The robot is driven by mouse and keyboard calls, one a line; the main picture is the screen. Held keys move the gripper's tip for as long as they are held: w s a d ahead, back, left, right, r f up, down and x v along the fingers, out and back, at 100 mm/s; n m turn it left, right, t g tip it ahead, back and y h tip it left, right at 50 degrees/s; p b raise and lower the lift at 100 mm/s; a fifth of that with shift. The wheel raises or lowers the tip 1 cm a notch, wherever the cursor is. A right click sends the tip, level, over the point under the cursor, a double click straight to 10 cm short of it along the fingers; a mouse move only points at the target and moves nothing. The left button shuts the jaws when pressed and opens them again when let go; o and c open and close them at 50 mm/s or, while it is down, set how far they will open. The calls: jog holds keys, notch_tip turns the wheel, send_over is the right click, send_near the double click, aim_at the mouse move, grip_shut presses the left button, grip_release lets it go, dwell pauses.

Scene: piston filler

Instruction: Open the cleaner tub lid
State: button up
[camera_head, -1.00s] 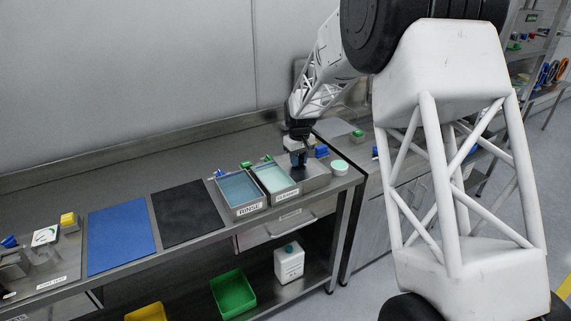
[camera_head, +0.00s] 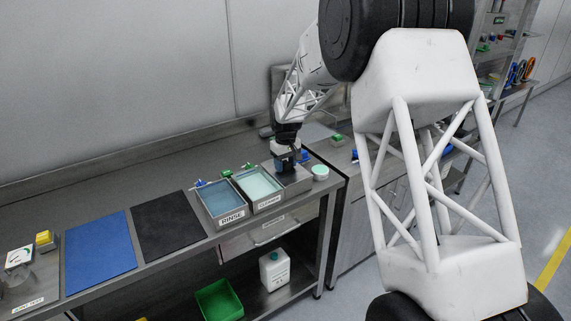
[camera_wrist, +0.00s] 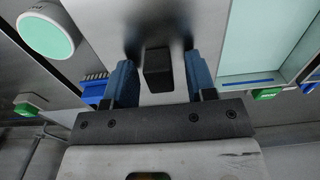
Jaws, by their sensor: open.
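The cleaner tub (camera_head: 270,207) stands on the bench right of the rinse tub, and pale teal liquid shows in it. A flat steel piece (camera_head: 297,184), seemingly the lid, lies just right of the tub. In the wrist view this steel piece (camera_wrist: 158,20) carries a black block-like handle (camera_wrist: 158,70). My gripper (camera_head: 286,164) is low over the steel piece. In the wrist view my gripper (camera_wrist: 160,80) is open, with its blue fingers either side of the black handle and a gap on both sides. The cleaner tub (camera_wrist: 250,80) shows at right there.
The rinse tub (camera_head: 228,217) is left of the cleaner tub. A round teal-topped white container (camera_head: 320,173) stands right of the steel piece, and a blue clip-like item (camera_wrist: 95,88) is close to one finger. Black (camera_head: 175,222) and blue (camera_head: 100,255) mats lie further left.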

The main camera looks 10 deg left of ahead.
aim_at(286, 162)
jog(key=shift+r, duration=0.15)
jog(key=shift+r, duration=3.75)
jog(key=shift+d+r, duration=0.1)
